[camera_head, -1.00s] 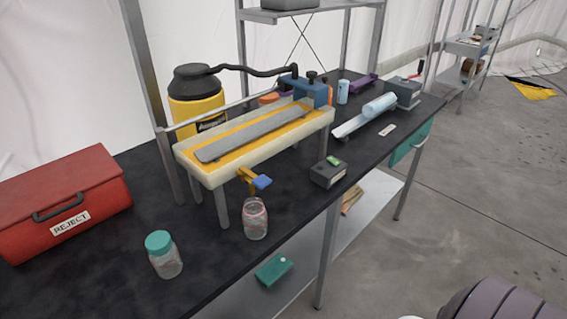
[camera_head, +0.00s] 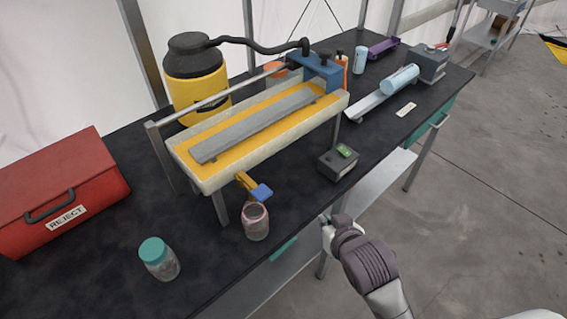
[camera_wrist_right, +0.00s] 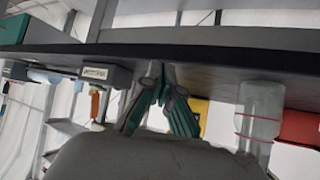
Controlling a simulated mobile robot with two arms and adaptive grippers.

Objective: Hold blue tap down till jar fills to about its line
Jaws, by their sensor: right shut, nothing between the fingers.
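The blue tap (camera_head: 261,193) is a blue handle on a yellow spout at the near end of the cream-and-yellow trough (camera_head: 190,178). An open clear jar (camera_head: 256,223) with a reddish line near its top stands upright just below the tap. I cannot make out any liquid in it. In the right wrist view a clear jar (camera_wrist_right: 260,112) with red lines shows at the right. My right gripper (camera_head: 327,220) is shut and empty, by the table's front edge, right of the jar and apart from it. Its teal-and-grey fingers (camera_wrist_right: 160,85) show in the right wrist view. My left gripper is out of view.
A small grey box (camera_head: 340,165) with a green top stands right of the tap. A teal-lidded jar (camera_head: 159,260) and a red REJECT box (camera_head: 85,185) are to the left. A yellow container (camera_head: 196,85) with a black hose stands behind the trough. A shelf (camera_head: 375,190) lies below the table.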

